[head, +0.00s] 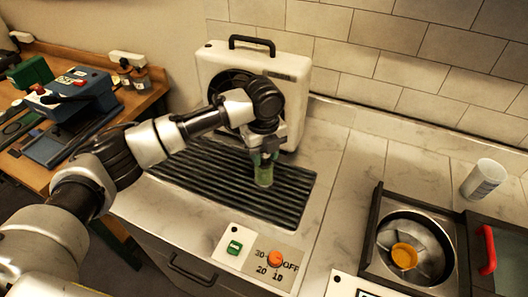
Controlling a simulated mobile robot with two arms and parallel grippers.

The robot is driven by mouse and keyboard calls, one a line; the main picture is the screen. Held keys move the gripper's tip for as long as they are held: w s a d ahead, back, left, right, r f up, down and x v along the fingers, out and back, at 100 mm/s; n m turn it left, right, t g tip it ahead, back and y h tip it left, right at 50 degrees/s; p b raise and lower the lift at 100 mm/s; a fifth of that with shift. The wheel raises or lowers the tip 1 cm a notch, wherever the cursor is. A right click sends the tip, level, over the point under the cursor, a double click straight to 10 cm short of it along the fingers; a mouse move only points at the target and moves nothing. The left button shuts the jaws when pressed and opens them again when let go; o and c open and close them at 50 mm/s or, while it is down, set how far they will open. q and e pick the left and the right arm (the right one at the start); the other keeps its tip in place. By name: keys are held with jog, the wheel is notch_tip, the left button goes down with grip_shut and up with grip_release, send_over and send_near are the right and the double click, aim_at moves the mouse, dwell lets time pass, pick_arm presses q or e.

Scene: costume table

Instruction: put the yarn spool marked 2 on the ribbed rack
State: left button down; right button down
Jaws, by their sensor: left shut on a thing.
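My left gripper (264,155) points down over the ribbed rack (210,178), a dark mat with parallel ridges on the pale counter. It is shut on a green yarn spool (264,176), which is upright at the rack. I cannot tell whether the spool's base touches the ridges. The number on the spool is too small to read. My right gripper is not in view.
A white machine (218,62) with a black handle stands right behind the rack. A control panel (258,257) with an orange knob is in front. At right are a round metal basin (436,250) and a white cup (483,179).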

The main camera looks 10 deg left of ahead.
pick_arm(q)
jog(key=shift+f, duration=0.4)
dwell(0.3)
jog(key=shift+c, duration=1.3)
grip_release()
notch_tip(320, 180, up, 7)
jog(key=p, duration=0.8)
jog(key=shift+s+f, duration=0.1)
